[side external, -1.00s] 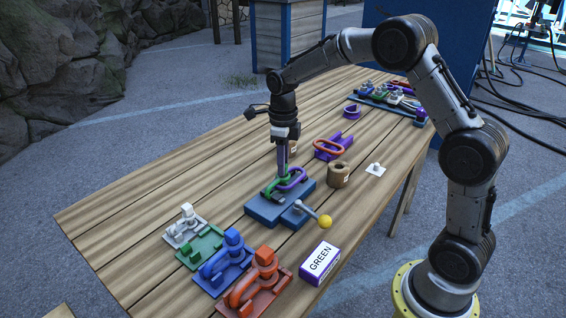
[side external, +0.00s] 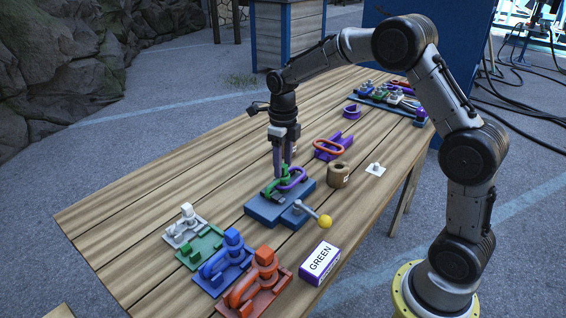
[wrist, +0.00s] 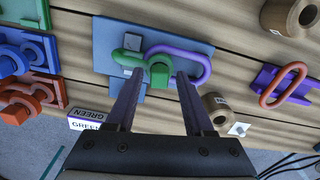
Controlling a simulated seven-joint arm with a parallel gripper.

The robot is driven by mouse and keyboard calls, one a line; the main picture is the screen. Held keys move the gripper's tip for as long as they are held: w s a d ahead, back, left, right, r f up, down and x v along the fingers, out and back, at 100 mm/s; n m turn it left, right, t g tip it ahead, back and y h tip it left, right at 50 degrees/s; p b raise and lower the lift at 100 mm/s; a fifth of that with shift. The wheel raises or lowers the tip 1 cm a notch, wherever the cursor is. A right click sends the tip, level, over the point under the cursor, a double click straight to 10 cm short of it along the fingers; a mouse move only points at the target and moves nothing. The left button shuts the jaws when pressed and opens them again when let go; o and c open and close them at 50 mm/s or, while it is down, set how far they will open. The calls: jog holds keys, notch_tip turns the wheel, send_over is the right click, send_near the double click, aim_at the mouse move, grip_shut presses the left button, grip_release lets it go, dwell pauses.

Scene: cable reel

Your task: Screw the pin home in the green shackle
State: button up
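The green shackle (wrist: 118,57) sits on the blue fixture (side external: 262,212), its bow showing in the wrist view. The block-like green head of its pin (wrist: 158,77) faces the wrist camera. A purple link (wrist: 205,68) lies beside the shackle and appears linked with it; the crossing is partly hidden. My gripper (wrist: 160,74) is open, with one finger on each side of the pin head and a narrow gap visible at each side. In the side view my gripper (side external: 284,176) points down at the shackle, and its fingers hide part of it. The pin's thread is not visible.
A lever with a yellow ball (side external: 324,221) projects from the fixture's front. Grey, green, blue and orange holders (side external: 282,283) stand at front left, beside a box marked GREEN (side external: 320,262). A brown spool (side external: 338,175) and a purple stand with an orange link (side external: 333,146) lie right.

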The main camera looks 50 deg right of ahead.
jog(key=shift+r, duration=2.3)
